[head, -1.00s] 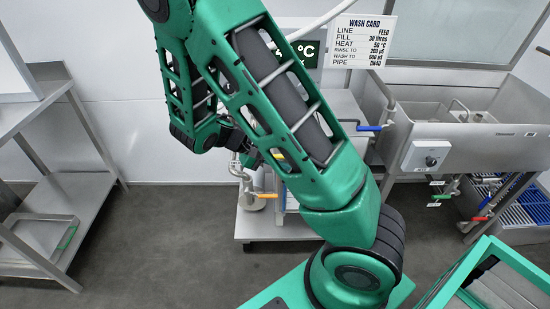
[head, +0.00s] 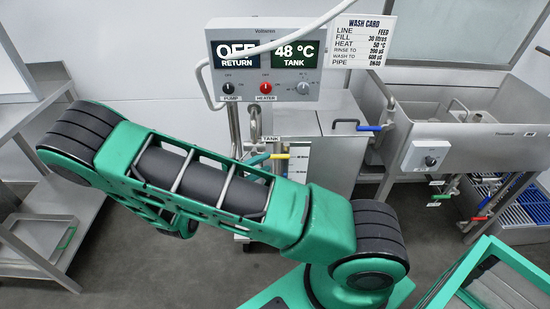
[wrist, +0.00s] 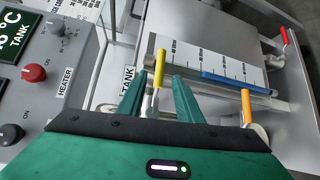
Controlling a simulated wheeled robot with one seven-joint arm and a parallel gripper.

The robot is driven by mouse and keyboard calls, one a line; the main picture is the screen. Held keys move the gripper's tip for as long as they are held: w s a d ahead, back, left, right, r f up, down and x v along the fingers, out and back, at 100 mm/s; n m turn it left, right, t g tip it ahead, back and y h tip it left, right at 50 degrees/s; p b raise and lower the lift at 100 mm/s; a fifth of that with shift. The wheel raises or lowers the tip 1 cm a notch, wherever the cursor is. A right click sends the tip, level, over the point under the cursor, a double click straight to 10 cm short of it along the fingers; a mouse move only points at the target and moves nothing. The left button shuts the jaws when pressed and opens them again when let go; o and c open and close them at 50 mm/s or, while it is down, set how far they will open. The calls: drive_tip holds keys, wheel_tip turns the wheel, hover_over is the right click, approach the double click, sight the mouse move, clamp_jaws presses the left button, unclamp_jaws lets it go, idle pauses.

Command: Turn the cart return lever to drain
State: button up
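The cart has several coloured lever handles. A yellow lever (wrist: 159,67) stands between the two green fingers of my gripper (wrist: 158,78) in the wrist view, with a gap on each side. My gripper is open and appears not to hold it. The yellow lever (head: 278,156) also shows in the head view, below a TANK label (head: 270,139). No label naming the return lever is readable. My arm hides the cart's lower part in the head view.
The control panel (head: 265,62) reads OFF for RETURN and 48 °C for TANK. A blue-handled valve (head: 368,128) sits by the sink (head: 480,140). A red lever (wrist: 284,36) is at the wrist view's upper right. Steel shelving (head: 25,120) stands at the left.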

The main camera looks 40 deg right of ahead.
sight(274, 158)
drive_tip(key=x, duration=0.7)
drive_tip(key=shift+d, duration=0.35)
